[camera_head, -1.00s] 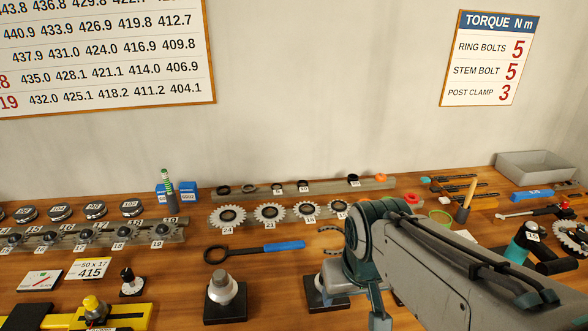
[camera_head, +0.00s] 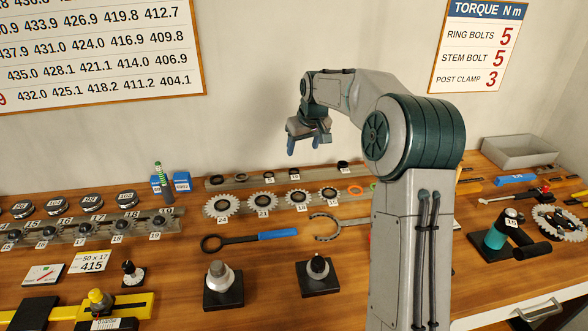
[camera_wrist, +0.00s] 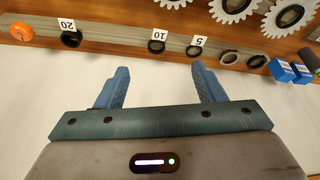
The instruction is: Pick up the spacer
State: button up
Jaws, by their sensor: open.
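Several small rings, the likely spacers, sit in a row on the back rail (camera_head: 232,185). A black ring is tagged 20 (camera_head: 343,166) (camera_wrist: 70,38), another 10 (camera_head: 295,174) (camera_wrist: 157,46), and another 5 (camera_head: 269,176) (camera_wrist: 193,51). Two more rings (camera_wrist: 228,57) (camera_wrist: 257,60) lie beyond the 5. Which one the task means, I cannot tell. My gripper (camera_head: 304,146) is open and empty, raised above the rail near the wall. In the wrist view my gripper's fingers (camera_wrist: 160,68) point toward the rail, apart from the rings.
Toothed sprockets (camera_head: 262,203) stand in front of the rail. A blue-handled tool (camera_head: 265,237) and two black-based posts (camera_head: 222,285) (camera_head: 318,275) are nearer. Blue boxes (camera_head: 181,182) and a green-topped bottle (camera_head: 158,175) stand left. An orange piece (camera_wrist: 21,31) lies beyond ring 20.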

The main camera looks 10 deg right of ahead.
jog(key=w, duration=0.2)
jog(key=p, duration=0.2)
send_near(293, 172)
jog(key=shift+s+d+f, duration=0.2)
jog(key=shift+s+f, duration=0.1)
jog(key=shift+f, duration=0.35)
jog(key=shift+w+p+x, duration=0.15)
jog(key=shift+p+x, duration=0.4)
jog(key=shift+x, duration=0.8)
jog(key=shift+w+p+x, duration=0.2)
jog(key=shift+p+x, duration=0.3)
jog(key=shift+x, duration=0.85)
jog(key=shift+a+r, duration=0.15)
jog(key=c, duration=1.1)
